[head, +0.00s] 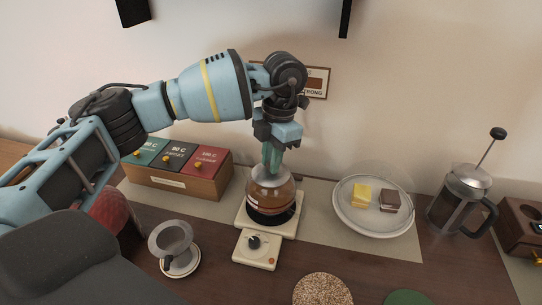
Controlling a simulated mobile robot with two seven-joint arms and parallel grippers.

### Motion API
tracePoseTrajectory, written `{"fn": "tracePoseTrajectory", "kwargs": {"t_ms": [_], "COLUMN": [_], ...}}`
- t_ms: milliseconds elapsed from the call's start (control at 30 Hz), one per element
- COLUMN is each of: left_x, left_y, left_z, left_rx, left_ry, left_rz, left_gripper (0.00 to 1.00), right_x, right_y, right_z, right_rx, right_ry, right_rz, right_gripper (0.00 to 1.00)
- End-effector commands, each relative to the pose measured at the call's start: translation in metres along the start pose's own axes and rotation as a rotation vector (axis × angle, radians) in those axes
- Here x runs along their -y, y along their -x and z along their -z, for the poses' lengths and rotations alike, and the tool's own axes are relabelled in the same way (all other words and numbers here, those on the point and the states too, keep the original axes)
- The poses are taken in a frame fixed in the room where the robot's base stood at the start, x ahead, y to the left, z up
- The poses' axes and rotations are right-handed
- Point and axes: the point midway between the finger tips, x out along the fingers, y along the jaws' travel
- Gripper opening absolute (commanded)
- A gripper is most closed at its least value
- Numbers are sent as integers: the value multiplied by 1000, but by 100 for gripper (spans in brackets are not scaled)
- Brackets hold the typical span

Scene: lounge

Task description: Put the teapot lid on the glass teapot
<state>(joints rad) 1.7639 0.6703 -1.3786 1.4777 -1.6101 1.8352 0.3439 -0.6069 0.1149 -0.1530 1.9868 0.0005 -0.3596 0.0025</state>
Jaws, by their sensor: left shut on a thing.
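The glass teapot (287,203) holds brown liquid and stands upright on a cream warmer base in the middle of the table. The pale grey teapot lid (266,179) is at the top of the teapot, over its mouth. My left gripper (271,164) points straight down above the teapot and is shut on the lid. Its fingers hide the lid's knob. I cannot tell whether the lid rests fully on the rim or is slightly above it. My right gripper is not in view.
A wooden tea box (205,187) stands left of the teapot. A strainer on a stand (172,243) is at front left. A plate with two sweets (345,213) and a French press (457,204) are at right. A cork mat (323,289) lies in front.

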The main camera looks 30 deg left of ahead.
Motion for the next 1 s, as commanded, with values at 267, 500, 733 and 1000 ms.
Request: {"fn": "tracePoseTrajectory", "kwargs": {"t_ms": [267,500,733,1000], "left_x": [0,0,0,0], "left_y": [0,0,3,43], "left_z": [0,0,-1,-1], "left_rx": [0,0,1,3], "left_ry": [0,0,0,0], "left_rz": [0,0,0,0], "left_gripper": [31,45,45,45], "right_x": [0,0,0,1], "right_y": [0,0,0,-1], "right_z": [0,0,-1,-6], "right_rx": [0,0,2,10], "right_ry": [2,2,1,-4], "right_rz": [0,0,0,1], "right_gripper": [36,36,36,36]}}
